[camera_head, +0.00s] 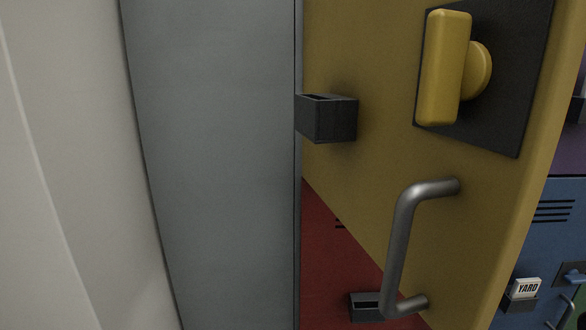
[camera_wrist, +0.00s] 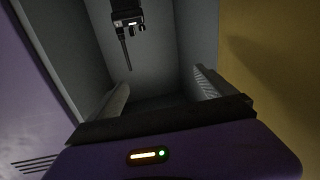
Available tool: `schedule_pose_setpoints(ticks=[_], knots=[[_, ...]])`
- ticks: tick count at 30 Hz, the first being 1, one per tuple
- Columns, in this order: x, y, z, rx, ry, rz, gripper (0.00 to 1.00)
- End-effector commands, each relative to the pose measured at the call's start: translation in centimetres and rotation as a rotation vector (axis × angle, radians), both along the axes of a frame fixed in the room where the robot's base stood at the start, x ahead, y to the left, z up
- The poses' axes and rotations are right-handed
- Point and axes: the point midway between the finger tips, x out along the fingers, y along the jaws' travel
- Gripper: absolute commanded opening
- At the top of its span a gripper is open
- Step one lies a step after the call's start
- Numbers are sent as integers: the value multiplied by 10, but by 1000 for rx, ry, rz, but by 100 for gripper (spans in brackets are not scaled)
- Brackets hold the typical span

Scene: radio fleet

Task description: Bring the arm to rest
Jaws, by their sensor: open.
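My gripper (camera_wrist: 163,88) shows in the wrist view with two pale fingers spread apart and nothing between them. It points toward a grey-walled compartment (camera_wrist: 88,50). A black radio-like object (camera_wrist: 128,18) with a thin antenna is inside it at the top of the picture, apart from the fingers. A dark bar and a purple housing (camera_wrist: 215,150) with a lit strip and a green light cross the bottom. My gripper does not show in the head view.
A yellow door (camera_head: 345,55) with a yellow knob (camera_head: 445,70), a metal handle (camera_head: 398,240) and a black holder (camera_head: 328,118) stands close on the right. A grey panel (camera_head: 215,160) is left of it. Red (camera_head: 325,230) and blue (camera_head: 550,190) lockers show behind.

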Motion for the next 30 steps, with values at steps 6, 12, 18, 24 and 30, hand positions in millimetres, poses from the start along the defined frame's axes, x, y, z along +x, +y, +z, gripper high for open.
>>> schedule_pose_setpoints(ticks=[6, 12, 18, 24, 30], knots=[[5, 1, -6, 57, -154, 66, 94], [8, -8, -40, 140, -283, 95, 94], [2, -23, -95, 224, -384, 78, 94], [-13, -38, -163, 283, -442, 24, 94], [-40, -49, -236, 311, -462, -47, 94]])
